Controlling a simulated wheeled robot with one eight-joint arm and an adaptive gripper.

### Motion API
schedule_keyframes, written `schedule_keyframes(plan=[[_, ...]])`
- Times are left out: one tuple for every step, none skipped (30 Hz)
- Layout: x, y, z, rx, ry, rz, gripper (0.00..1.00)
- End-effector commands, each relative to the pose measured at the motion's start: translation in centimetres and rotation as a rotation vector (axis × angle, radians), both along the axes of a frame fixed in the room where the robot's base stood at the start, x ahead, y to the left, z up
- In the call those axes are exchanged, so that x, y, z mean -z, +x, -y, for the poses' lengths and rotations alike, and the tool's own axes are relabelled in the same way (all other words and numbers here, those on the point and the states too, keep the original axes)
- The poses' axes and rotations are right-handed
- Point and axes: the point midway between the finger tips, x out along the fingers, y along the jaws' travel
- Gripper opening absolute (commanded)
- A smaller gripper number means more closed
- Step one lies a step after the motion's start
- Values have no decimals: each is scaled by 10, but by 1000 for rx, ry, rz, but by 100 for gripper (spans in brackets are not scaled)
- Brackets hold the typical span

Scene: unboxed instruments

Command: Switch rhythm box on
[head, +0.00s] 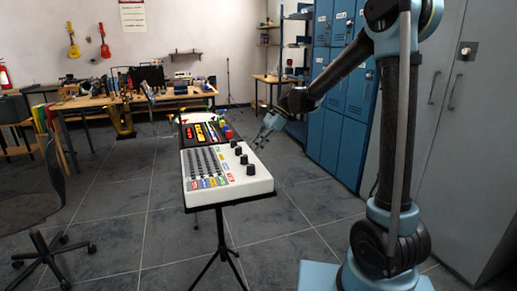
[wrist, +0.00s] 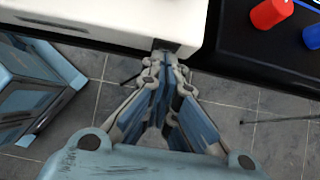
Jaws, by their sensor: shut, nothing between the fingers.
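A white box (head: 228,178) with sliders, black knobs and coloured buttons stands on a black stand. A black box (head: 203,133) with coloured knobs stands just behind it. I cannot tell which is the rhythm box. My gripper (head: 268,127) is at the right side of the boxes, near where they meet. In the wrist view my gripper (wrist: 164,58) is shut and empty, its tips close to the near side of the white box (wrist: 120,18). A small dark grey part shows at the tips; contact is unclear. The black box (wrist: 245,45) is at upper right.
Blue lockers (head: 345,120) and a grey cabinet (head: 440,100) line the right. A cluttered workbench (head: 130,100) stands at the back left. An office chair (head: 35,210) is at the left. Tiled floor (head: 300,215) is clear to the right of the stand.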

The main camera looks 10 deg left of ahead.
Motion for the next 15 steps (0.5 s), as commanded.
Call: schedule_keyframes(plan=[[0, 0, 0, 0, 0, 0, 0], [0, 0, 0, 0, 0, 0, 0], [0, 0, 0, 0, 0, 0, 0], [0, 0, 0, 0, 0, 0, 0], [0, 0, 1, 0, 0, 0, 0], [0, 1, 2, 0, 0, 0, 0], [0, 1, 3, 0, 0, 0, 0], [-1, 2, 5, 0, 0, 0, 0], [-1, 4, 8, 0, 0, 0, 0], [-1, 5, 11, 0, 0, 0, 0], [-2, 7, 15, 1, 0, 0, 0], [-2, 10, 20, 2, 0, 0, 0], [-3, 12, 25, 2, 0, 0, 0], [-3, 14, 30, 2, 0, -2, 0], [-4, 17, 36, 2, 0, -2, 0]])
